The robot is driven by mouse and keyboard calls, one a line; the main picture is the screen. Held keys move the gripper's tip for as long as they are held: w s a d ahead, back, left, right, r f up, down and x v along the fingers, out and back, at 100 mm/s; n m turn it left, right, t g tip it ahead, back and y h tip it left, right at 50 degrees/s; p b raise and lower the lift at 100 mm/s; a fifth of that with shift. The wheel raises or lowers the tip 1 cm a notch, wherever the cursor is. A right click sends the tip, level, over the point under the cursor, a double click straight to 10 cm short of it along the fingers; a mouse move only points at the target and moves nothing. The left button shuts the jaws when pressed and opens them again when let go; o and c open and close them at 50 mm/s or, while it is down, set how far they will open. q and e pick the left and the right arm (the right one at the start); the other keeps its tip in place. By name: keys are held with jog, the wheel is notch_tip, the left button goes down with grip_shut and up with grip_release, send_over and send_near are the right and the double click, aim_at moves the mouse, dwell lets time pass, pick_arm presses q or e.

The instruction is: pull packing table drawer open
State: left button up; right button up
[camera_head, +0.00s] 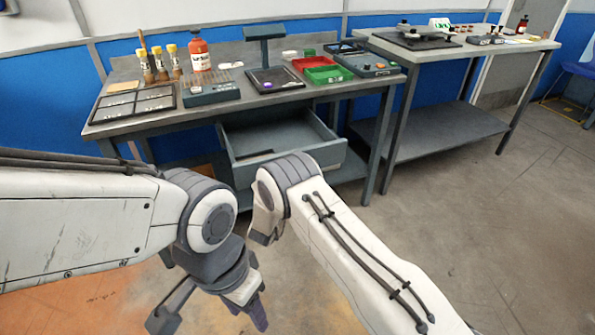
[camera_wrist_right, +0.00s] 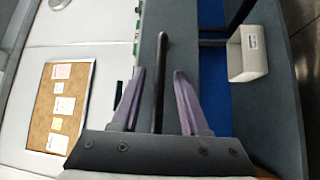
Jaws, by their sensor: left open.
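The packing table (camera_head: 130,127) stands at the back left, and its grey drawer (camera_head: 285,152) is pulled out toward me below the tabletop. In the right wrist view the drawer's dark bar handle (camera_wrist_right: 160,80) runs between the two purple fingers of my right gripper (camera_wrist_right: 159,73). Those fingers are apart, with a gap on each side of the bar. In the head view the right gripper is mostly hidden by its own arm, in front of the drawer. My left gripper (camera_head: 210,322) hangs low at the bottom of the view, open and empty, away from the drawer.
The tabletop holds bottles (camera_head: 199,55), a red tray (camera_head: 309,63), a green tray (camera_head: 328,73) and several devices. A second table (camera_head: 470,50) stands to the right. The floor at right is clear. The right wrist view shows a white box (camera_wrist_right: 248,55) and a corkboard (camera_wrist_right: 60,105).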

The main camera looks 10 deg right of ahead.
jog(key=p+v, duration=0.1)
jog(key=v, duration=0.9)
jog(key=shift+s, duration=0.25)
jog(key=shift+a+f, duration=0.15)
jog(key=shift+a, duration=0.05)
